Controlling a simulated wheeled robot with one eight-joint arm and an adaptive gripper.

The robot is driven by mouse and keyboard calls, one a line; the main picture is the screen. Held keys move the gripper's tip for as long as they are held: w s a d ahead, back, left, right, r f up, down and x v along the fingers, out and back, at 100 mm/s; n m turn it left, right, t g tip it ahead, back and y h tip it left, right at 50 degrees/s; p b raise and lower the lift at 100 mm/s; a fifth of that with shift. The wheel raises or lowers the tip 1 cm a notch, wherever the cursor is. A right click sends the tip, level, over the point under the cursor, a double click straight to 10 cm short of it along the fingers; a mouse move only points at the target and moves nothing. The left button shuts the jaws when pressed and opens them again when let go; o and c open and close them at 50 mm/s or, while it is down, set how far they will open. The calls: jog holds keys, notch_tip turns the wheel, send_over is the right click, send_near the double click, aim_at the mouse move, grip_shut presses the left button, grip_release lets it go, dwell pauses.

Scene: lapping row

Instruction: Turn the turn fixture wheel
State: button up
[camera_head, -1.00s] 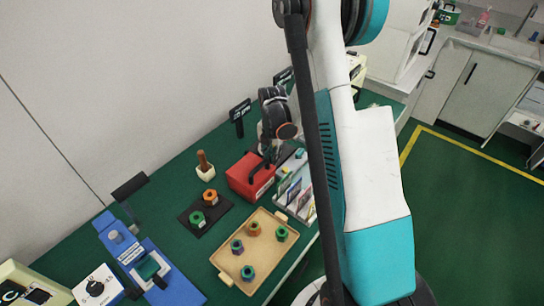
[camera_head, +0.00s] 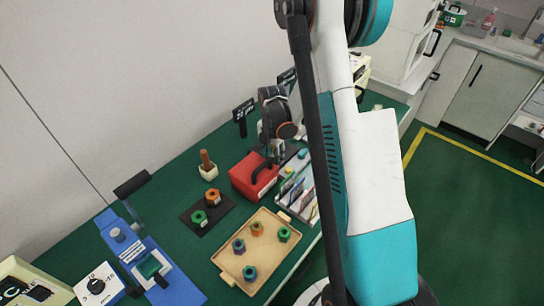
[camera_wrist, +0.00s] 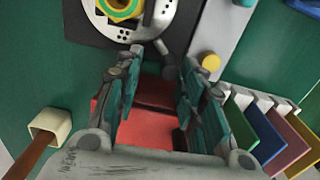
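A round pale metal disc with dark holes (camera_wrist: 161,14) shows at the top of the wrist view, on a dark square base. I take it for the turn fixture wheel. A yellow and green nut (camera_wrist: 122,7) sits at its middle, and a short grey lever with a rounded end (camera_wrist: 164,66) sticks out below it. The frame edge cuts the disc off. My gripper (camera_wrist: 160,85) is open and empty, its fingertips just below the disc in the picture; contact cannot be told. In the head view my arm hides the fixture.
A red box (camera_head: 246,186) with a black handle lies under my gripper. A card rack (camera_wrist: 262,132) stands at right, a pale cup with a brown handle (camera_wrist: 50,124) at left. A tray of nuts (camera_head: 233,269) and a blue press (camera_head: 160,289) are farther off.

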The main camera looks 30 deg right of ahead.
notch_tip(320, 180, up, 12)
dwell(0.6)
dwell(0.4)
